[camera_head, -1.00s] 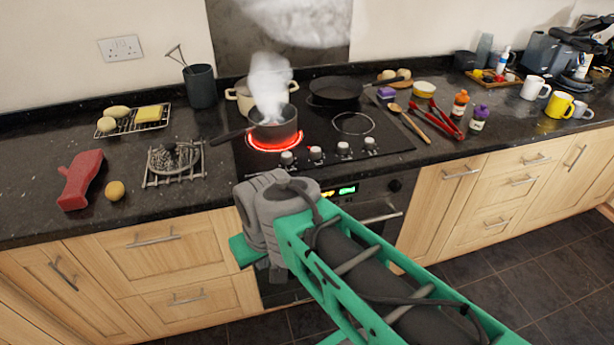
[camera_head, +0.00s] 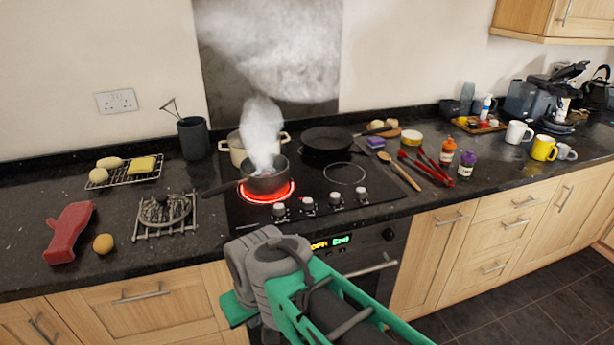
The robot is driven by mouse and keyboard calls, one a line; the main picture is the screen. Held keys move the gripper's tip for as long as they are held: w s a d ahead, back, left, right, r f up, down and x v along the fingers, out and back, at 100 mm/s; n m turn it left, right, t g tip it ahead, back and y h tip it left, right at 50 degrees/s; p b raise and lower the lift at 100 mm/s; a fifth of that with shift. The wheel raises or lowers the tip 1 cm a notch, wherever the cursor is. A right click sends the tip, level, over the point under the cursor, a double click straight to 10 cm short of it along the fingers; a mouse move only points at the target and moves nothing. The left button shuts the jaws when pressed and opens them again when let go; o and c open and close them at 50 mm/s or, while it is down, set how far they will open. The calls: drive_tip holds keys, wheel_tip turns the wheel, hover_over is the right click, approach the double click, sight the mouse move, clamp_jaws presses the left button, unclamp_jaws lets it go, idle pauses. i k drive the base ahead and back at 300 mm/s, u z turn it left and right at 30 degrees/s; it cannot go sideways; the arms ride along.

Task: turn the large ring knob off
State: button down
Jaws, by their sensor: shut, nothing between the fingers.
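A row of silver knobs (camera_head: 308,205) runs along the front of the black glass hob (camera_head: 380,192). I cannot read which knob belongs to the large ring. The front left ring (camera_head: 286,192) glows red under a dark saucepan (camera_head: 265,182), which gives off thick steam. The front right ring (camera_head: 345,173) is bare and dark. My grey and green arm reaches in from the bottom, in front of the oven and below the knob row. My gripper's fingers are not visible.
A cream pot (camera_head: 238,150) and a black frying pan (camera_head: 326,140) stand at the back of the hob. A wooden spoon (camera_head: 402,172) and red tongs (camera_head: 428,168) lie to its right. A wire trivet (camera_head: 188,224) lies to its left. The oven handle (camera_head: 373,267) juts out below.

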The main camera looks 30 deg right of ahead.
sight(307, 202)
drive_tip(key=k, duration=0.6)
drive_tip(key=u, duration=0.7)
drive_tip(key=i, duration=1.2)
drive_tip(key=z, duration=0.75)
drive_tip(key=i, duration=0.45)
drive_tip(key=z, duration=0.55)
